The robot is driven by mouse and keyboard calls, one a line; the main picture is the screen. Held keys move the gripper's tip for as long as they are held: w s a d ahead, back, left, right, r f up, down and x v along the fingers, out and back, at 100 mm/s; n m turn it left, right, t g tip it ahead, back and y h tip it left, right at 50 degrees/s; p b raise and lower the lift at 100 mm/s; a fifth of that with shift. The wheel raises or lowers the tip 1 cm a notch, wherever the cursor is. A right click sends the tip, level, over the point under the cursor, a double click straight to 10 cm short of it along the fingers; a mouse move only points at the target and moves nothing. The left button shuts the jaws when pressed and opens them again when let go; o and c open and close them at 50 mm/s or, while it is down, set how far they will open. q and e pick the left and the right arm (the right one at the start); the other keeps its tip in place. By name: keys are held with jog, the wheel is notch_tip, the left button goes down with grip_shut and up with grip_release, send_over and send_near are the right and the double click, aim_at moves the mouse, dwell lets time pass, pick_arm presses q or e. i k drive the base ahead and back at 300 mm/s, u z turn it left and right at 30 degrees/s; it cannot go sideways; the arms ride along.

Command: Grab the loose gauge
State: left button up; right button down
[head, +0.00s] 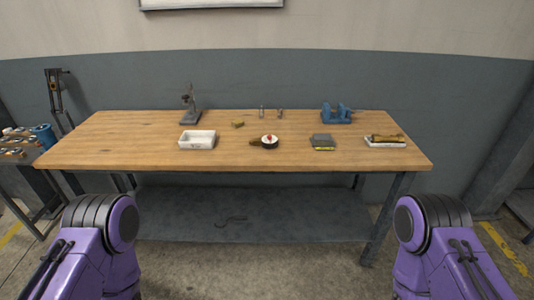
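A small round object with a white face, a red mark and a dark rim (270,141) lies on the wooden workbench (110,150), near the middle of its front half. A short brownish part sticks out to its left. It looks like the gauge, but it is too small to read. Nothing touches it. Only my purple arm links show at the lower left and lower right, well in front of the bench. Neither gripper is in view.
On the bench are a white tray (187,145), a dark stand (190,108), a small brass-coloured piece (238,124), two small upright cylinders, a blue vise (336,115), a grey block with yellow (322,141) and a white tray with brownish items (385,145). Bare wood surrounds the round object.

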aim_at(263, 142)
jog(key=u, duration=0.65)
jog(key=i, duration=0.95)
jog(key=z, duration=0.5)
